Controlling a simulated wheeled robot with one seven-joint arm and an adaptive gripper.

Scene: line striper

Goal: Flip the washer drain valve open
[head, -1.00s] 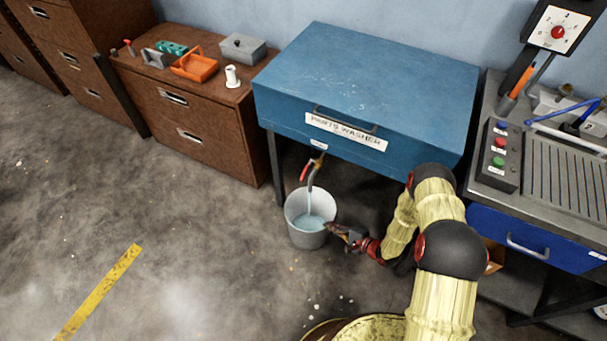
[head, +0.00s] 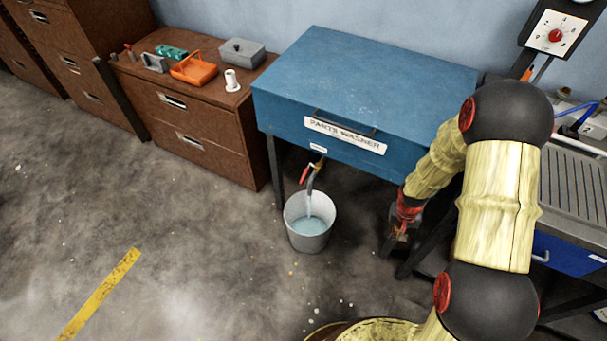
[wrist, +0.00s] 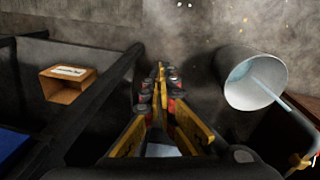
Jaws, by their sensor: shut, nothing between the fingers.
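The blue parts washer (head: 365,85) stands against the wall. Its drain valve (head: 319,164), brass-coloured with a red handle (head: 305,174), sits under the front left. A pale stream of water runs from the grey spout into a bucket (head: 310,238) that holds water. In the wrist view the valve (wrist: 301,160) is at the lower right edge and the bucket (wrist: 235,88) at the right. My gripper (head: 393,247) points down right of the bucket, apart from it and from the valve. The wrist view shows its fingers (wrist: 160,72) closed together and empty.
A dark-framed bench with a blue drawer (head: 570,254) stands at the right. An open cardboard box (wrist: 68,82) lies near its frame. A brown cabinet (head: 190,125) stands left of the washer. The floor in front of the bucket is clear.

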